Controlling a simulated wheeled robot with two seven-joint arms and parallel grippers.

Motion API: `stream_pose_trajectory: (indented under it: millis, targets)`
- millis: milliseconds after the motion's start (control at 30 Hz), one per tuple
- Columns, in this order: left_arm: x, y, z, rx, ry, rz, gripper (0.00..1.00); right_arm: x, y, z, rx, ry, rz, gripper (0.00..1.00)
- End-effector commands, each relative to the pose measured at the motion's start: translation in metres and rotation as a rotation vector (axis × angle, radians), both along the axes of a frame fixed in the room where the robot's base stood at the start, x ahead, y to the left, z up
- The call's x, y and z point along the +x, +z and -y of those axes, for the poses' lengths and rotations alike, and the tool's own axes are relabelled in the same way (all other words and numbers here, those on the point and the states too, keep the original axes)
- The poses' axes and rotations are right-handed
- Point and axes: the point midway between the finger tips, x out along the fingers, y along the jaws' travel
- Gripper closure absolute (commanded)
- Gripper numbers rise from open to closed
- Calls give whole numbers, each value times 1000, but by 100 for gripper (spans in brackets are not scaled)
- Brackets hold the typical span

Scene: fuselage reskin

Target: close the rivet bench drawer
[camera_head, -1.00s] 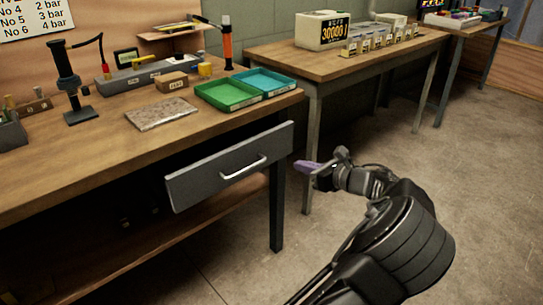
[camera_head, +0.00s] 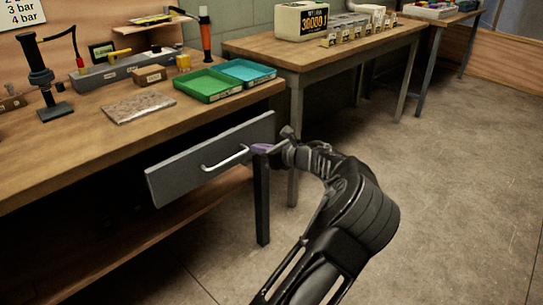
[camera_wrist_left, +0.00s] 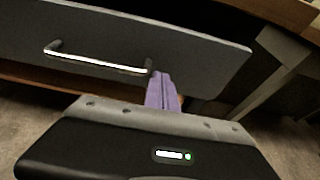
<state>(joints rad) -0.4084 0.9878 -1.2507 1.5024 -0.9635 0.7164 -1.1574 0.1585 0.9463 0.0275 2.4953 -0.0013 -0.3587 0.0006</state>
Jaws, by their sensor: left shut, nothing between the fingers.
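The grey drawer (camera_head: 205,172) of the wooden rivet bench (camera_head: 75,160) stands pulled out from under the bench top. Its front carries a silver bar handle (camera_head: 225,160). My left gripper (camera_head: 258,148) is shut and empty, its purple fingertips at the right end of the handle, close to the drawer front. In the left wrist view the purple fingers (camera_wrist_left: 160,90) lie just beside the right end of the handle (camera_wrist_left: 100,62), in front of the drawer front (camera_wrist_left: 195,55). I cannot tell whether they touch it. My right gripper is not in view.
Green (camera_head: 207,86) and blue (camera_head: 245,71) trays, a flat plate (camera_head: 138,107) and a black stand (camera_head: 45,85) sit on the bench top. A bench leg (camera_head: 261,205) stands behind my arm. A second bench (camera_head: 330,50) is behind; the floor at right is clear.

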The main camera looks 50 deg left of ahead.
Motion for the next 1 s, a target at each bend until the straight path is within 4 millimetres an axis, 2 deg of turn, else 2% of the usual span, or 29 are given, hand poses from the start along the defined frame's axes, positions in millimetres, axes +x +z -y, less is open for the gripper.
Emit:
stream_pose_trajectory:
  millis: [100,200,667,767,1000]
  targets:
    - [-1,-1,-16,0,2,0,100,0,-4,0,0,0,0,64]
    - [0,0,-22,-1,0,0,100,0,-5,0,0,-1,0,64]
    - [-1,1,-29,0,2,-1,100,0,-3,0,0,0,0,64]
    - [-2,3,-42,1,4,-1,100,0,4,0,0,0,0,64]
    - [-3,5,-98,1,4,-2,100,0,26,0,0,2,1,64]
